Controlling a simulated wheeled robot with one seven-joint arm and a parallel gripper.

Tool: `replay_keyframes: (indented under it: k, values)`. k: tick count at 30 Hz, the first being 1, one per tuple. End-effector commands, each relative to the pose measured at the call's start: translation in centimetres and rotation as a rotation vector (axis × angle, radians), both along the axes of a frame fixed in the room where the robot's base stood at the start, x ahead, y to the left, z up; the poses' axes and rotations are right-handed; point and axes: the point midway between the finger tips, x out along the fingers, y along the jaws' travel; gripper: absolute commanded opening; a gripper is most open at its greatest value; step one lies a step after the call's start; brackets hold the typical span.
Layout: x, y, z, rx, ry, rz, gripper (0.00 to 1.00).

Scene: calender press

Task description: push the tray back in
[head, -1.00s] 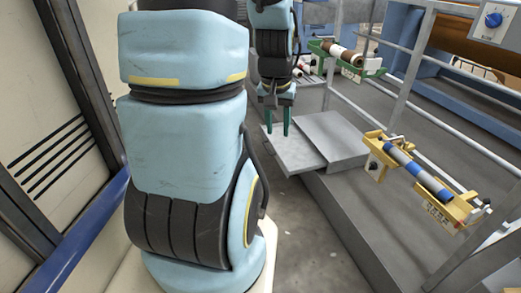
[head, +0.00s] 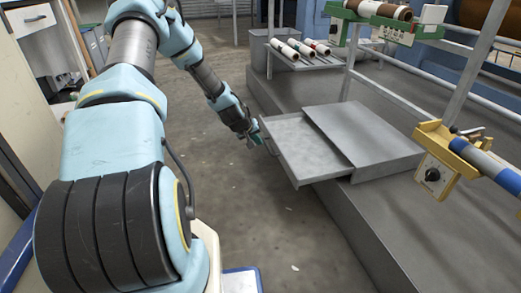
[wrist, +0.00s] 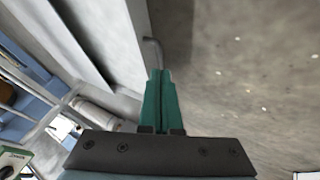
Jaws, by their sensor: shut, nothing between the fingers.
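The grey metal tray (head: 296,148) sticks out to the left from its grey housing (head: 365,140) on the platform. It is empty, with a low front wall and a thin bar handle (head: 268,143) on its left end. My gripper (head: 257,141) is at that left end, close to the handle. In the wrist view my gripper (wrist: 159,100) has its green fingers together with nothing between them, and the handle (wrist: 152,52) shows just past the fingertips. I cannot tell whether the fingers touch the handle or the tray.
A shelf with several rolls (head: 300,47) and a grey bin (head: 268,50) stand behind the tray. A yellow bracket with a blue-and-grey roller (head: 497,170) is at the right, and a green bracket (head: 385,22) is above. The floor (head: 215,165) left of the tray is clear.

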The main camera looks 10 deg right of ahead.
Motion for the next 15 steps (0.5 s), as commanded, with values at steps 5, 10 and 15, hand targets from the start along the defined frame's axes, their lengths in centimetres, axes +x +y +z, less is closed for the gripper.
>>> replay_keyframes:
  k: [5,10,15]
  values:
    - [0.6,-0.6,-1.3,-0.009,-0.004,0.007,0.00]
    - [1.8,-1.7,-3.7,-0.008,-0.003,0.006,0.00]
    - [3.3,-3.2,-6.6,-0.008,-0.002,0.006,0.00]
